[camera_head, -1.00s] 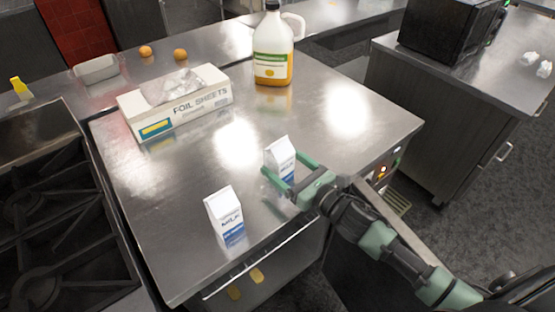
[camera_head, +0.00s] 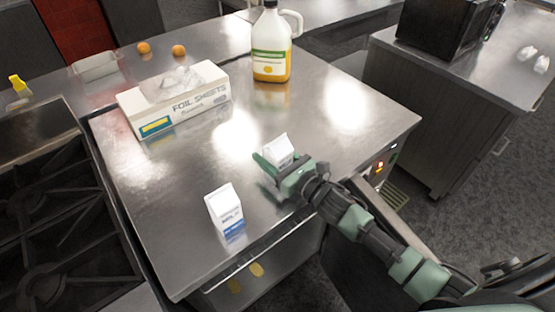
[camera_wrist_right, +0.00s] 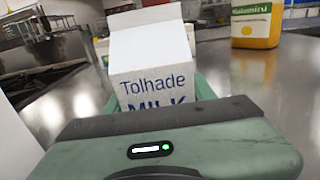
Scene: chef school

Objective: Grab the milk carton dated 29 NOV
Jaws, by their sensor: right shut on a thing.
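Two small white and blue milk cartons are on the steel worktop (camera_head: 165,225). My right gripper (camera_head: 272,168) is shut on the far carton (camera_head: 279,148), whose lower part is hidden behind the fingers. In the right wrist view this carton (camera_wrist_right: 155,62) stands upright between the fingers and reads "Tolhade MILK"; no date shows. The near carton (camera_head: 225,208) stands upright and free, to the left and nearer the front edge. Its date is too small to read. My left gripper is not in view.
A foil sheets box (camera_head: 178,103) lies behind the cartons. A jug of orange liquid (camera_head: 271,58) stands at the back of the worktop, also in the right wrist view (camera_wrist_right: 256,22). A stove (camera_head: 60,220) is at the left. The worktop's middle is clear.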

